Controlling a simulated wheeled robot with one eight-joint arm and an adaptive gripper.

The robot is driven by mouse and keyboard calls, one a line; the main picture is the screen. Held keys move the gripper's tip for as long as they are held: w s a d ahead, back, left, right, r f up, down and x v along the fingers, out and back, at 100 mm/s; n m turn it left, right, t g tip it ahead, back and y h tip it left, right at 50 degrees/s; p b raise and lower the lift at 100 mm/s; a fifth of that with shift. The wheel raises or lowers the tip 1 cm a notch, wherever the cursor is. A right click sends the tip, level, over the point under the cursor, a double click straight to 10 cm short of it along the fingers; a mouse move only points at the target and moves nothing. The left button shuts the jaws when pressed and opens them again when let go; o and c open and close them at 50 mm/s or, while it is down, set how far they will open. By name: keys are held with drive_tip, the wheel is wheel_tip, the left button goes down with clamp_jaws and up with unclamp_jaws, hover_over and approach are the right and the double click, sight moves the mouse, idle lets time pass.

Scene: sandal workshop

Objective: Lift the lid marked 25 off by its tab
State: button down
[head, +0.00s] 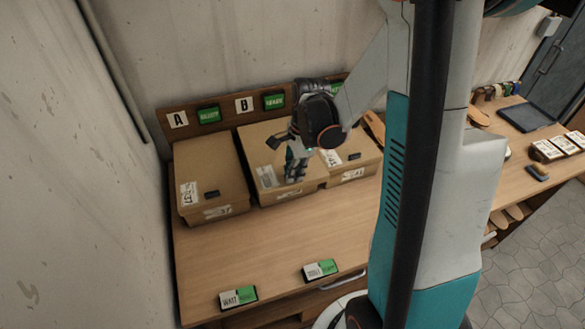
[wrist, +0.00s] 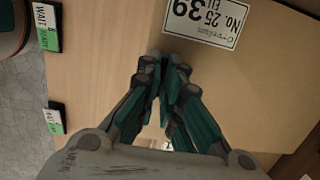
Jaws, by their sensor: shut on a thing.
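The lid marked 25 (head: 258,142) is the brown cardboard lid of the middle box on the bench. Its white label, reading No. 25 and EU 39 (wrist: 205,18), is clear in the wrist view beside my fingertips. My gripper (head: 295,176) points down at the front part of this lid. In the wrist view my gripper (wrist: 166,72) has its fingers close together, shut at the tab. The tab itself is hidden by the fingers. I cannot tell whether the lid is raised off its box.
A similar box (head: 210,165) marked 37 stands to the left, and another box (head: 358,168) to the right, each with a dark tab. Two WAIT signs (head: 238,298) (head: 321,271) lie near the bench's front edge. The bench between is clear. A wall closes the left side.

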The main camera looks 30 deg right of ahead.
drive_tip(key=shift+s+a, duration=0.2)
drive_tip(key=shift+s, duration=0.9)
drive_tip(key=shift+r, duration=0.1)
drive_tip(key=s+a+r+p, duration=0.1)
drive_tip(key=s+r, duration=0.1)
drive_tip(key=s, duration=0.6)
drive_tip(key=shift+s+a, duration=0.4)
idle(0.7)
drive_tip(key=shift+s, duration=0.1)
drive_tip(key=s+a+r+p, duration=0.1)
drive_tip(key=s+r+p, duration=0.2)
drive_tip(key=s, duration=0.5)
drive_tip(key=shift+a, duration=0.35)
idle(1.1)
drive_tip(key=shift+w+f, duration=0.1)
